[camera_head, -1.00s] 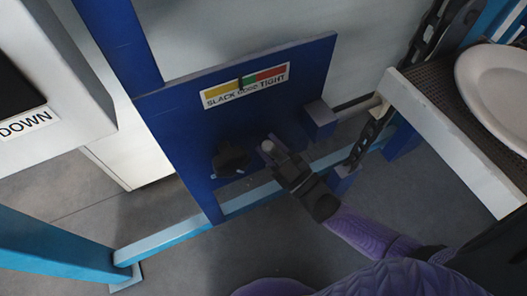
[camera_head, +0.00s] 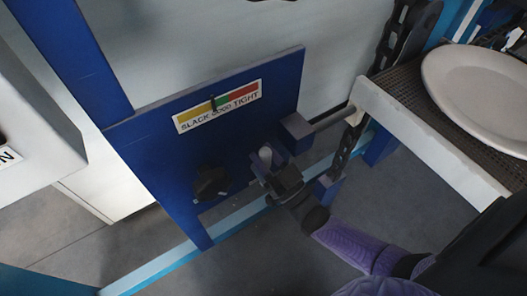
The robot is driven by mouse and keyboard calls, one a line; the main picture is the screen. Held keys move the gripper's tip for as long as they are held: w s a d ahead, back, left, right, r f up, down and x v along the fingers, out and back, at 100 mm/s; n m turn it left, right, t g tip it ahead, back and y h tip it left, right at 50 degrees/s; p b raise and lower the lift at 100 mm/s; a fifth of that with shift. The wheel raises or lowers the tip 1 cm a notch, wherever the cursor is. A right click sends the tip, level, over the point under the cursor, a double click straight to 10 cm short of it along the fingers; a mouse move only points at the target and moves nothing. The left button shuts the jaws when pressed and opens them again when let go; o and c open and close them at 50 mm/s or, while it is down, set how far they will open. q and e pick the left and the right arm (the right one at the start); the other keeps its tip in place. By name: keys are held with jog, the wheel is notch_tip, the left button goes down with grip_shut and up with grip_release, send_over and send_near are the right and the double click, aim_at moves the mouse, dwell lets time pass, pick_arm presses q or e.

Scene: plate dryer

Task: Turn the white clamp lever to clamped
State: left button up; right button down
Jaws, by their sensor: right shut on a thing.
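The white clamp lever (camera_head: 265,154) shows as a small whitish rounded end in front of the lower right of the blue panel (camera_head: 152,143). My right gripper (camera_head: 263,167) is at the lever, with its fingers around it, and is shut on it. The fingers and wrist hide most of the lever, so its exact angle is hard to tell. A black knob (camera_head: 211,184) sits on the panel just left of the gripper. My left gripper is not in view.
A tension scale (camera_head: 217,106) marked SLACK, GOOD, TIGHT is on the panel, its dark pointer near the yellow-green border. A white plate (camera_head: 478,95) lies on the mesh conveyor (camera_head: 400,92) at the right. A blue block and rod (camera_head: 297,131) stand right of the lever.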

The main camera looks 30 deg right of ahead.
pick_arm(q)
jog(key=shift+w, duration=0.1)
pick_arm(e)
jog(key=shift+f, duration=0.15)
jog(key=shift+c, duration=1.8)
grip_release()
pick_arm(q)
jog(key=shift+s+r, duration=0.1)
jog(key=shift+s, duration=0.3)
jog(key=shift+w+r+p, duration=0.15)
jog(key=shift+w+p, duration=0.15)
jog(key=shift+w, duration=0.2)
pick_arm(e)
jog(key=v, duration=1)
